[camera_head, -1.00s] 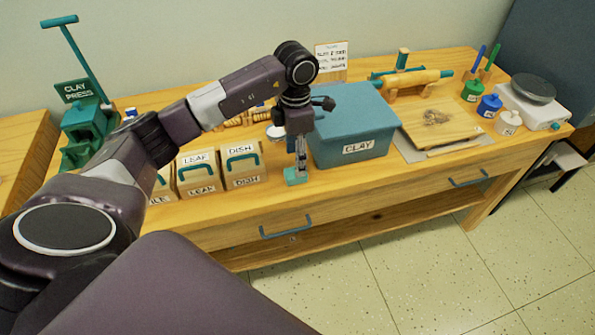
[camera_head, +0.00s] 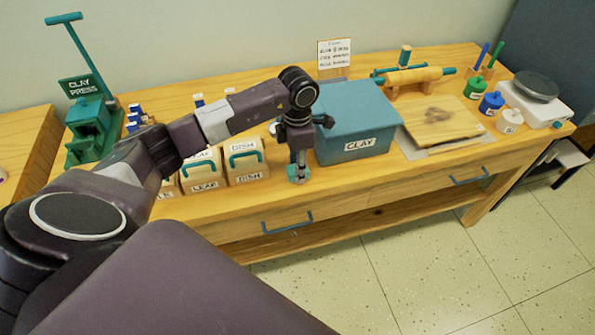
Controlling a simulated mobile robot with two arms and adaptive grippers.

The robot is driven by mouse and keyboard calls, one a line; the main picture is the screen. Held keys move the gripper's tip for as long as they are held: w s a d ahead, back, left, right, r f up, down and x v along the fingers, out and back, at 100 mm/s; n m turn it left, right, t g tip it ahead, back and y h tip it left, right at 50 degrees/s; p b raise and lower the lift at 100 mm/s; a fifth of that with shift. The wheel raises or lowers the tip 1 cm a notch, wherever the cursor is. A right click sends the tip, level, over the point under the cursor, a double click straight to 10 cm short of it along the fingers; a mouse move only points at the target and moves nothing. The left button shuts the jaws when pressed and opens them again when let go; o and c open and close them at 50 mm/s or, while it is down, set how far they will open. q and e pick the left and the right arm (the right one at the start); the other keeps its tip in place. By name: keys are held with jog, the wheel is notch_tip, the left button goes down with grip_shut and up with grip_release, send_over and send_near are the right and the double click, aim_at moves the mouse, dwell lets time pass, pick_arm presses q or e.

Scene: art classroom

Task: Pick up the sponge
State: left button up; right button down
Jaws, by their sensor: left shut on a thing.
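My left gripper (camera_head: 298,174) points down just in front of the teal clay box, low over the table near its front edge. It is shut on the sponge, a small teal-green block. The fingers hide most of the sponge, and only a bit of teal shows around them. I cannot tell whether the sponge touches the table top. My right gripper is not in view.
The lidded clay box (camera_head: 356,122) stands close right of my gripper. Labelled wooden boxes with teal handles, including the dish box (camera_head: 247,167), stand to the left. A board (camera_head: 440,122), paint pots and a scale (camera_head: 535,95) lie further right.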

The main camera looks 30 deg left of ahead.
pick_arm(q)
jog(key=shift+r, duration=0.5)
notch_tip(320, 180, up, 19)
jog(key=b, duration=0.1)
